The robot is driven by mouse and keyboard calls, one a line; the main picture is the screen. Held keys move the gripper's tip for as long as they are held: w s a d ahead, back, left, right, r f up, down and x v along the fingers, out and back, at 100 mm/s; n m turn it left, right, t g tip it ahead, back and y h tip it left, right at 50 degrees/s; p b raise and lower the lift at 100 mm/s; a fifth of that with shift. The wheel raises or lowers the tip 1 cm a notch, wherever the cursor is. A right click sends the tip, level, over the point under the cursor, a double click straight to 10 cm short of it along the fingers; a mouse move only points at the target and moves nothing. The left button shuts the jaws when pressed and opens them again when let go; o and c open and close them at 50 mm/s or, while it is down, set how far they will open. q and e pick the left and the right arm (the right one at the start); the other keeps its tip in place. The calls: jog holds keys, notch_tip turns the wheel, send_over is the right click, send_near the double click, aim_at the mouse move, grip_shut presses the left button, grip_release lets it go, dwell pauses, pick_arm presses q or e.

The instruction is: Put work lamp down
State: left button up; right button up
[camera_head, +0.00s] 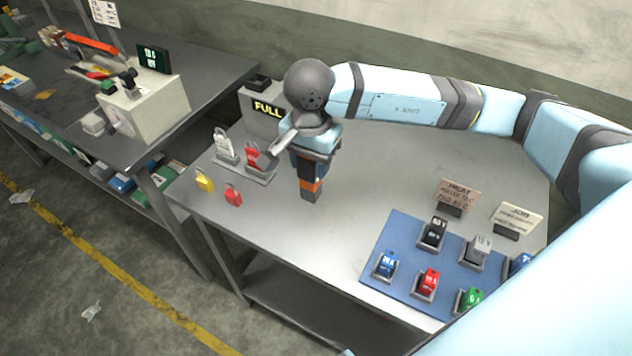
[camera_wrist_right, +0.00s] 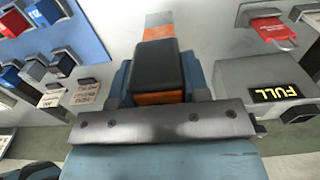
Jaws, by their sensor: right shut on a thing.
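The work lamp (camera_head: 311,187), dark with an orange band, is held upright by my right gripper (camera_head: 312,158) over the left half of the grey table (camera_head: 345,215). Its lower end is at or just above the tabletop; I cannot tell if it touches. In the right wrist view the lamp (camera_wrist_right: 160,68) shows a black block, orange parts and a grey far end between the jaws. My left gripper is not in view.
A box marked FULL (camera_head: 267,110) stands behind the gripper. Red (camera_head: 233,195) and yellow (camera_head: 204,180) padlocks lie at the table's left edge, near a padlock stand (camera_head: 262,172). A blue mat (camera_head: 400,235) with several colored blocks is at right. Bare tabletop lies between.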

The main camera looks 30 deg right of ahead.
aim_at(312, 190)
notch_tip(312, 190, down, 9)
jog(key=shift+f+p, duration=0.1)
jog(key=shift+p, duration=0.45)
jog(key=shift+f, duration=0.1)
jog(key=shift+f+b, duration=0.25)
jog(key=shift+b, duration=0.1)
jog(key=o, duration=1)
jog(key=shift+r, duration=0.1)
jog(key=shift+r, duration=0.1)
jog(key=shift+r+p, duration=0.2)
jog(key=shift+p, duration=0.3)
jog(key=shift+r+b, duration=0.35)
notch_tip(312, 190, up, 11)
jog(key=shift+r+b, duration=0.1)
jog(key=shift+b, duration=0.8)
